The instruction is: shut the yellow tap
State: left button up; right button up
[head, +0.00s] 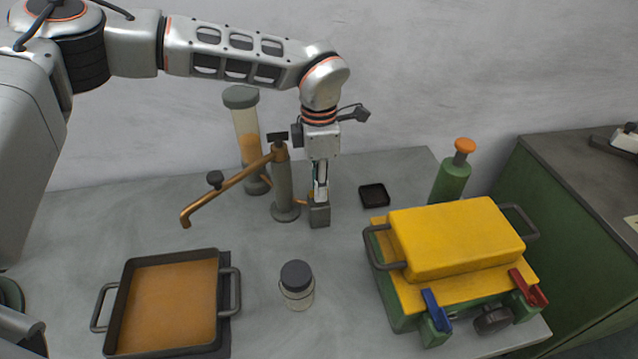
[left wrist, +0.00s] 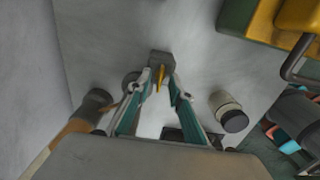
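The yellow tap (left wrist: 160,77) shows in the left wrist view as a thin yellow lever on a grey block. In the head view the grey block (head: 319,215) stands on the bench beside the grey post, and my gripper hides the yellow lever. My left gripper (head: 320,188) points down just above the block. In the left wrist view its two teal fingers (left wrist: 163,88) are spread apart, with the lever between or just beyond their tips. I see no clear contact.
A grey post (head: 284,190) with a copper spout (head: 225,190) and a clear cylinder (head: 247,140) stand close left. A lidded jar (head: 297,285), an orange-filled pan (head: 170,300) and a yellow-topped green box (head: 455,245) are in front. A small black tray (head: 374,195) lies right.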

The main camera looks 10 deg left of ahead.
pick_arm(q)
notch_tip(320, 180, up, 12)
dwell(0.6)
